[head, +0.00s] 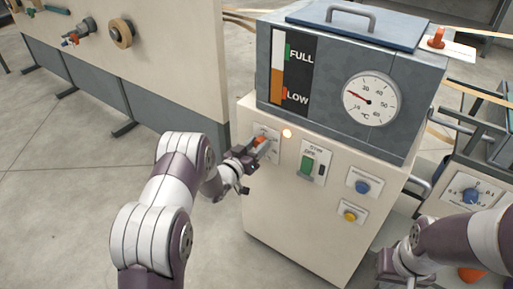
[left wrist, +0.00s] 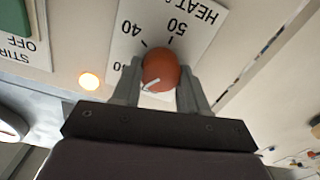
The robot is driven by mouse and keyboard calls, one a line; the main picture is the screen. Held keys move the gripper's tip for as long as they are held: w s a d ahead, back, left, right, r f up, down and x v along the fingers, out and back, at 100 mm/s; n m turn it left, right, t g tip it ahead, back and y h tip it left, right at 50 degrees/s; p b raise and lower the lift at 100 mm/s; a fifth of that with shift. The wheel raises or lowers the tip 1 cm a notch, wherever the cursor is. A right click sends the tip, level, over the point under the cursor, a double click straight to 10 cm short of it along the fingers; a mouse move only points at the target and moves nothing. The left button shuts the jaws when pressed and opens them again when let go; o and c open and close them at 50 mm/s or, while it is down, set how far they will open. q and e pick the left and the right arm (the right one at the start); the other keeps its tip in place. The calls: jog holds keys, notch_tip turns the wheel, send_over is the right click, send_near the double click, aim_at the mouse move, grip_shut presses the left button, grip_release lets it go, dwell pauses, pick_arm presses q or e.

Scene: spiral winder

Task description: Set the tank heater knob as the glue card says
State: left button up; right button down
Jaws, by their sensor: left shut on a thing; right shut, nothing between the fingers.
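The tank heater knob (head: 261,140) is orange-red and sits on a white plate at the upper left of the cream cabinet front. My left gripper (head: 250,153) is shut on it. In the left wrist view, the round knob (left wrist: 160,67) is between both fingers. Its white pointer mark aims to the lower left of that view. The heater scale plate (left wrist: 140,30) appears upside down, with 40 and 50 readable and a lower number partly hidden. My right gripper (head: 389,268) is low at the bottom right, partly cut off, away from the cabinet controls. I cannot identify a glue card.
A lit amber lamp (head: 287,133) is right of the knob. Beside it are a green stir switch (head: 307,165), a blue button (head: 362,187) and a yellow button (head: 350,216). The tank gauge (head: 370,98) has a red needle near 20. Clear floor lies left of the cabinet.

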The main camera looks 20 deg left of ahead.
pick_arm(q)
jog(key=m+b, duration=0.1)
jog(key=m, duration=0.3)
jog(key=shift+m, duration=0.3)
jog(key=m+b, duration=0.2)
jog(key=m, duration=0.1)
jog(key=shift+d+m, duration=0.1)
jog(key=shift+m, duration=0.3)
jog(key=m+b, duration=0.2)
jog(key=m, duration=0.2)
jog(key=shift+b, duration=0.3)
jog(key=m+b, duration=0.2)
jog(key=m, duration=0.2)
jog(key=shift+d+m, duration=0.1)
jog(key=shift+m, duration=0.2)
jog(key=shift+b, duration=0.35)
jog(key=o, duration=1.1)
jog(key=shift+d, duration=0.1)
jog(key=shift+c, duration=0.2)
jog(key=shift+f, duration=0.1)
jog(key=shift+s, duration=0.1)
